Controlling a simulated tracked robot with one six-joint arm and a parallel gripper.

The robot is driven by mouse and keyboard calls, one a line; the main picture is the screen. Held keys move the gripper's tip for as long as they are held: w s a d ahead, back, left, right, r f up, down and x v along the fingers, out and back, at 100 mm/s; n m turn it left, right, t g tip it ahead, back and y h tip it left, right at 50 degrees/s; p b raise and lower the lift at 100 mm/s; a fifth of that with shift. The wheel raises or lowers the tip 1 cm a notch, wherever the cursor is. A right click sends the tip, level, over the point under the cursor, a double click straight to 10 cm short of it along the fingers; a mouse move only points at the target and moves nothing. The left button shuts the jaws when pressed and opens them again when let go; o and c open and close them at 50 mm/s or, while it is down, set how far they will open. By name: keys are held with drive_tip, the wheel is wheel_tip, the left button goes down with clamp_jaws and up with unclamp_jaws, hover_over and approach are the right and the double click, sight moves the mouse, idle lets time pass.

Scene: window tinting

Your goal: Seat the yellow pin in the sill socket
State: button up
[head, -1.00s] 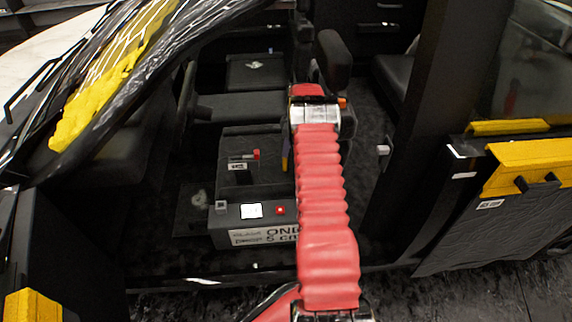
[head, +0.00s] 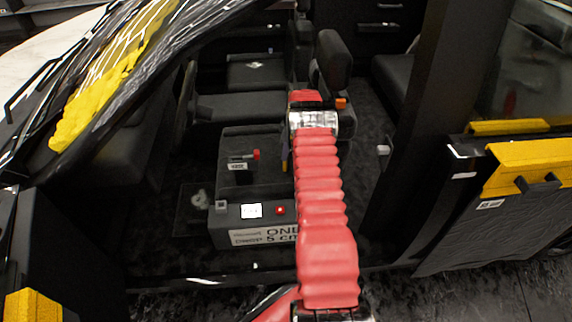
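My red-sleeved arm reaches into the car. Its far end, my gripper (head: 304,98), is a small red part beyond a silver wrist joint, beside the front of a dark seat. The fingers do not show, so I cannot see whether they hold anything. A thin upright yellowish strip (head: 284,158) shows just left of the sleeve; it may be the yellow pin, but it is too small and partly hidden to be sure. A small grey square fitting (head: 221,206) sits on top of a dark box near the sill; I cannot tell whether it is the socket.
The dark box (head: 222,236) carries a white label, a white square and a red button (head: 281,210). A red-tipped lever (head: 256,154) stands behind it. The door pillar (head: 425,120) is right of my arm, and a panel with yellow trim (head: 535,160) is further right.

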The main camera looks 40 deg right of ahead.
sight(285, 163)
drive_tip(key=shift+w+f, duration=0.25)
drive_tip(key=shift+f, duration=1)
drive_tip(key=shift+w+f, duration=0.25)
drive_tip(key=shift+f, duration=1)
drive_tip(key=shift+c, duration=0.2)
clamp_jaws()
